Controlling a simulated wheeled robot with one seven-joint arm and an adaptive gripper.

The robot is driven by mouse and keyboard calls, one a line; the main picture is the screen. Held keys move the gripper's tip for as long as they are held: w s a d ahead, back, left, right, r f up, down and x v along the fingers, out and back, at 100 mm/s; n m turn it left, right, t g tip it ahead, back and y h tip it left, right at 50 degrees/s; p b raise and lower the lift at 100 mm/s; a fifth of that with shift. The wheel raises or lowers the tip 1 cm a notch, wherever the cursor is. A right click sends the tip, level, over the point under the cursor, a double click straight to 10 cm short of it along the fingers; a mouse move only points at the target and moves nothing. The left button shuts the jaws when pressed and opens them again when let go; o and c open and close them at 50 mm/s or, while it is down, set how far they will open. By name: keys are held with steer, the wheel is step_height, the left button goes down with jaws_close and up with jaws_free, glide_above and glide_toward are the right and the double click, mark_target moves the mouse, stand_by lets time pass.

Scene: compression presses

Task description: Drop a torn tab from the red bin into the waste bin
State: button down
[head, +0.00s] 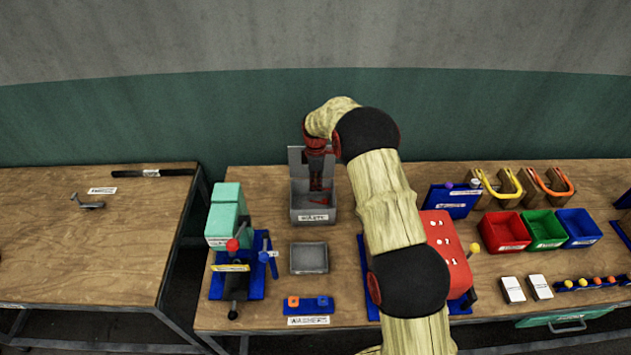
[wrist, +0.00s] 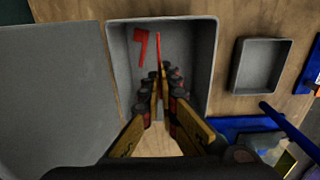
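The grey waste bin (head: 315,216) stands at the back left of the bench, and its lid is raised. My gripper (head: 318,188) points down into it. In the wrist view, my gripper (wrist: 160,76) has its fingertips close together on a thin red torn tab (wrist: 158,48), seen edge-on, which sticks out past the tips. Another red tab (wrist: 142,46) lies in the waste bin (wrist: 211,50), left of the fingertips. The red bin (head: 503,248) stands at the right; its inside looks empty from here, though small pieces are hard to tell.
A small grey tray (head: 309,258) sits in front of the waste bin. A green press (head: 228,215) stands left of it. Green (head: 545,243) and blue (head: 580,242) bins adjoin the red bin.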

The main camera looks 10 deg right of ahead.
steer(key=shift+f, duration=0.65)
steer(key=c, duration=2)
jaws_free()
steer(key=shift+o, duration=0.2)
steer(key=shift+r, duration=0.1)
step_height(320, 180, up, 12)
